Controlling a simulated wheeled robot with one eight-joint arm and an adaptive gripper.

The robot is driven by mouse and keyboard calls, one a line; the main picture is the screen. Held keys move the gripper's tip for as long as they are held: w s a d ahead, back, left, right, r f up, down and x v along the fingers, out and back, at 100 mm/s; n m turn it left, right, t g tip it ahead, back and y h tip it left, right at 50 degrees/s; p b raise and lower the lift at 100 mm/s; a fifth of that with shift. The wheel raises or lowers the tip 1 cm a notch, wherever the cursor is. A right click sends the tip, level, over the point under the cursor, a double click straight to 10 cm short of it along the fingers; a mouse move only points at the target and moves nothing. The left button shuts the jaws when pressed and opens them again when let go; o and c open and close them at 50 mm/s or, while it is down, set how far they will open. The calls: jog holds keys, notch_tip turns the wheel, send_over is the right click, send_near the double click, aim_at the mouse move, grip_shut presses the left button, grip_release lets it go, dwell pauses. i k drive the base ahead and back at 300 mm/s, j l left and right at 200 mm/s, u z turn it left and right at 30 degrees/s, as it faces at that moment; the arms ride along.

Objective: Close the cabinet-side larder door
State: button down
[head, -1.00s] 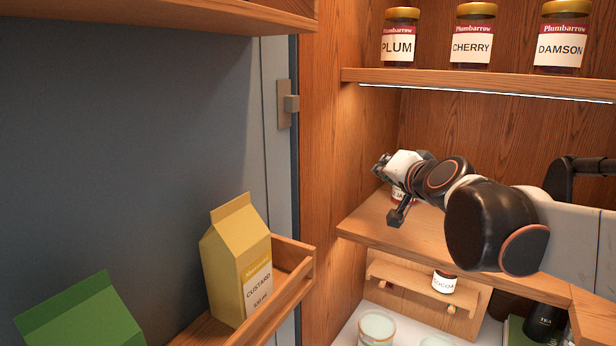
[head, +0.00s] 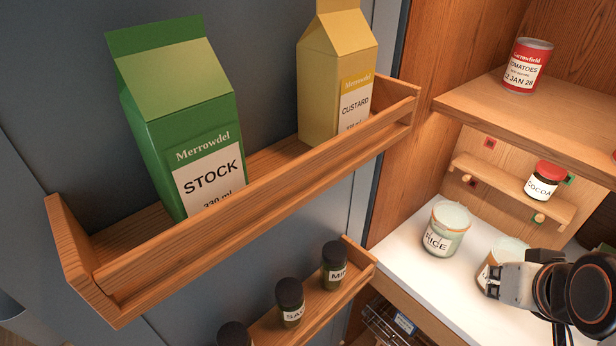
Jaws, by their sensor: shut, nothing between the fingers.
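The larder door (head: 265,70) is the blue-grey panel filling the left of the head view. It stands open, its inner face showing, and meets the wooden larder (head: 411,135) along an upright edge right of centre. Its upper wooden rack (head: 250,195) holds a green stock carton (head: 185,120) and a yellow custard carton (head: 337,85). A lower rack (head: 357,262) holds small dark-lidded jars (head: 290,300). My gripper (head: 490,282) is at the lower right, inside the larder and well apart from the door. It is shut and empty; its fingertips are hard to make out.
A tomato tin (head: 527,66) stands on the larder shelf (head: 480,103). Below, a cocoa jar (head: 543,180) sits on a small ledge. A rice jar (head: 446,228) and another jar (head: 500,252), partly hidden by my gripper, stand on the white counter (head: 408,262). A wire basket (head: 385,325) lies underneath.

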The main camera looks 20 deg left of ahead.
aim_at(90, 248)
jog(key=k+j+z, duration=0.4)
jog(key=k+j, duration=0.65)
jog(key=k+j+z, duration=0.1)
jog(key=j, duration=0.35)
jog(key=k+j+z, duration=0.15)
jog(key=j, duration=0.25)
jog(key=k+j+z, duration=0.1)
jog(key=j, duration=0.35)
jog(key=k+j+z, duration=0.15)
jog(key=j, duration=0.25)
jog(key=k+j+z, duration=0.1)
jog(key=k+j, duration=0.15)
jog(key=k+j+z, duration=0.1)
jog(key=j, duration=0.35)
jog(key=k, duration=0.1)
